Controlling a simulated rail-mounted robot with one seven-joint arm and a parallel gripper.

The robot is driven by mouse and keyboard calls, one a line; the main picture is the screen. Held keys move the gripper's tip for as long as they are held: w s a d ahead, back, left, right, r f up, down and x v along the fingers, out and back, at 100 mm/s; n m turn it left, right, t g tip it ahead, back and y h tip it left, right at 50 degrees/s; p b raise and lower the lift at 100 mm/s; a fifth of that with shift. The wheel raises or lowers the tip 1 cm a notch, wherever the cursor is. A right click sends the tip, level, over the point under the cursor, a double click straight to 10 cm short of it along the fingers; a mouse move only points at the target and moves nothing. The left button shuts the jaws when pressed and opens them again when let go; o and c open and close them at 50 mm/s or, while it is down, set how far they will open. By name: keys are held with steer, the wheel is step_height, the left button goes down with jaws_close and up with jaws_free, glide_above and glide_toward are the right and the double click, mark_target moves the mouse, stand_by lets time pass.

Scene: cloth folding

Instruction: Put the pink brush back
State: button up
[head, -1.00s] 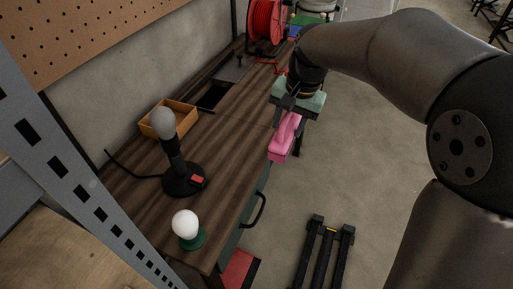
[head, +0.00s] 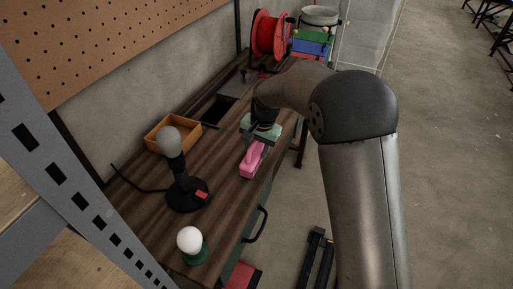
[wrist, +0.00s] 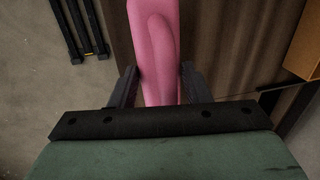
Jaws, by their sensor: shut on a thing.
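The pink brush (head: 251,161) is held in my gripper (head: 259,142) above the wooden workbench, near its right edge. In the wrist view the brush (wrist: 155,45) runs up from between the two dark fingers of my gripper (wrist: 157,88), which are shut on it. Its far end is cut off at the top of that view. I cannot tell how high it is above the bench.
A lamp with a black base (head: 188,194) and a white bulb on a green base (head: 191,243) stand on the bench (head: 228,200). An orange box (head: 160,140) sits by the wall. A dark opening (head: 217,110) lies behind it, and a red cable reel (head: 268,35) stands at the far end.

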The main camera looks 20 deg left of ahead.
steer(key=shift+f, duration=0.3)
steer(key=shift+f, duration=0.1)
steer(key=shift+f, duration=0.15)
steer(key=o, duration=0.9)
steer(key=r, duration=0.4)
steer(key=d+r, duration=0.1)
steer(key=r, duration=0.3)
steer(key=d+r+b, duration=0.1)
steer(key=r, duration=0.3)
steer(key=shift+s+r, duration=0.15)
steer(key=shift+r, duration=0.05)
